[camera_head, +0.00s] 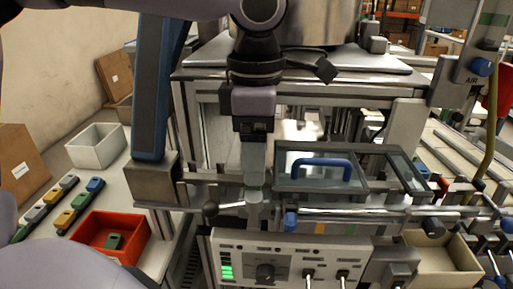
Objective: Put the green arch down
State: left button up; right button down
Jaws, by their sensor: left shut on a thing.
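My left gripper (254,178) points straight down in the middle of the view, in front of the machine. It is shut, and a thin bit of green (257,187) shows at its fingertips. I take this to be the green arch; most of it is hidden by the fingers, so its shape cannot be told. Below the fingertips is a pale grey part; I cannot tell whether the green piece touches it. My right gripper is not in view.
A red bin (84,231) with a dark green block (114,241) stands at the lower left, beside several coloured blocks in a row. A white bin (96,149) is behind. A glass lid with a blue handle (321,162) lies right of the gripper, above a control panel (290,262).

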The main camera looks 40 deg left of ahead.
pick_arm(q)
jog(key=shift+f+b, duration=0.55)
jog(key=shift+f, duration=0.05)
jog(key=o, duration=1.2)
jog(key=shift+r, duration=0.1)
jog(key=shift+r+p, duration=0.45)
jog(key=shift+p, duration=0.1)
notch_tip(320, 180, up, 12)
jog(key=shift+r, duration=0.15)
